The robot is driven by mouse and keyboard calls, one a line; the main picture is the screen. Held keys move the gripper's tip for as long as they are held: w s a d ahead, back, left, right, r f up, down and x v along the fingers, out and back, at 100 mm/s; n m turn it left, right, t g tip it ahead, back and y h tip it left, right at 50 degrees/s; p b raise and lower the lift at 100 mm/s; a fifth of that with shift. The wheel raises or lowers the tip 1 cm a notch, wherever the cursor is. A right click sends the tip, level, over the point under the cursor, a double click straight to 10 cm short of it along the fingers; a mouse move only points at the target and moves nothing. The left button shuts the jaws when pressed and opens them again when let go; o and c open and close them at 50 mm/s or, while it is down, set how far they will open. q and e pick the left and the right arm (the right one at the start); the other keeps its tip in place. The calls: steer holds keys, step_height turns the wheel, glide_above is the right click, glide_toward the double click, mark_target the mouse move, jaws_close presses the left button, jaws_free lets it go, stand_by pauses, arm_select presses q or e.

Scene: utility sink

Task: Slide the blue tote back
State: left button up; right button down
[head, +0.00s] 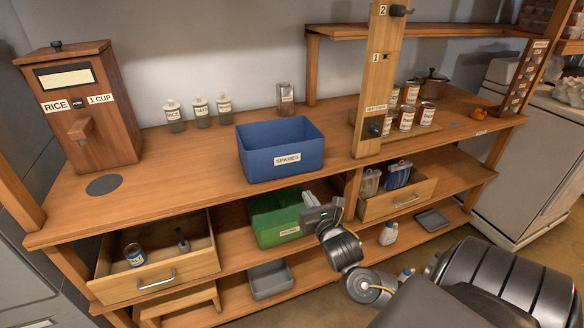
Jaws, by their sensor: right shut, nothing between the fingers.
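The blue tote (281,151), an open-topped box with a label reading SPARES on its front, stands upright on the wooden worktop (205,178), close to the front edge. Bare worktop lies between it and the back wall. My right gripper (312,203) is below and in front of the worktop edge, beside the green bin on the shelf under it. It is shut with nothing in it and is apart from the blue tote. My left gripper is not in view.
A rice dispenser (87,108) is at left. A wooden post (378,75) and cans (407,118) are at right. Below are a green bin (268,225) and an open drawer (155,287).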

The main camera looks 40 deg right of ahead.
mark_target(289, 164)
steer(key=x, duration=0.4)
steer(key=r+p+x, duration=0.1)
steer(key=x, duration=0.4)
steer(key=p+x, duration=0.1)
steer(key=x, duration=0.3)
steer(key=shift+w+d+r, duration=0.1)
steer(key=shift+w+r, duration=0.1)
steer(key=shift+w, duration=0.2)
